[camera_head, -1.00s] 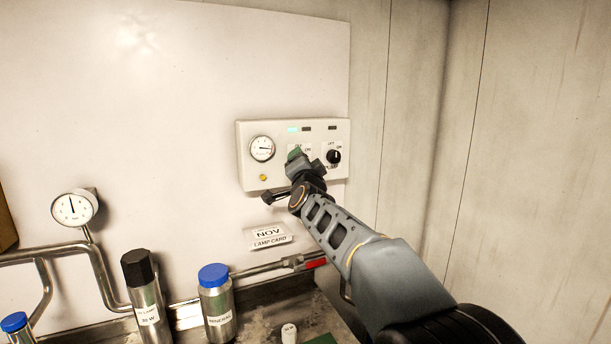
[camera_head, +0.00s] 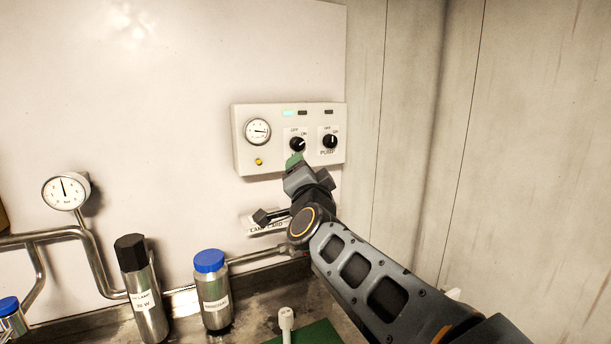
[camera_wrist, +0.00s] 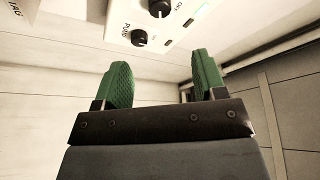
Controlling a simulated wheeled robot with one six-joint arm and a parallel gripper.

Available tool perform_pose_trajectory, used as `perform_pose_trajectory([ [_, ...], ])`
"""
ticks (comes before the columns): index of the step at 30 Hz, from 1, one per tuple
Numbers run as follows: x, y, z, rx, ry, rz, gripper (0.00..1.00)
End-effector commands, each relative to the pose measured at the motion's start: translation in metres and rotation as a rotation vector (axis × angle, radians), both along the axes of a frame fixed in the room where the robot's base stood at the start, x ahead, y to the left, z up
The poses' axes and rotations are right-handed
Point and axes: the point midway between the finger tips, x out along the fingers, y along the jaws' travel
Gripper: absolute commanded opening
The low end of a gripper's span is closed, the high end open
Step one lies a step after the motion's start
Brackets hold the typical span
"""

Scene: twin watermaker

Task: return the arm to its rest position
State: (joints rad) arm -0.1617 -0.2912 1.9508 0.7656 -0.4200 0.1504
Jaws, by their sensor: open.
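My gripper (camera_wrist: 163,82) shows in the wrist view with its two green fingers apart and nothing between them. In the head view my gripper (camera_head: 295,162) is just below the left knob of the white control panel (camera_head: 240,150), seen from behind. The panel also shows in the wrist view (camera_wrist: 188,28), beyond the fingertips. The left knob (camera_head: 297,144) and the right knob, marked PUMP (camera_head: 330,141), are both in sight. My arm reaches up from the lower right. It partly hides the lamp card (camera_head: 262,228) on the wall.
A dark-capped cylinder (camera_head: 145,295) and a blue-capped bottle (camera_head: 213,295) stand on the bench at left. A pressure gauge (camera_head: 66,191) and pipes run along the wall. The right wall is bare.

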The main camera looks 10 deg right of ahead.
Motion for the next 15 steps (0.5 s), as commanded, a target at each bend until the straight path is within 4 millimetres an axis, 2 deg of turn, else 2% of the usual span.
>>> perform_pose_trajectory([
  [8, 0.000, 0.000, 0.000, -0.003, 0.002, 0.002, 0.65],
  [11, 0.002, 0.007, -0.006, -0.023, 0.038, 0.033, 0.65],
  [13, 0.004, 0.017, -0.020, -0.069, 0.102, 0.087, 0.65],
  [15, 0.005, 0.032, -0.050, -0.151, 0.214, 0.168, 0.65],
])
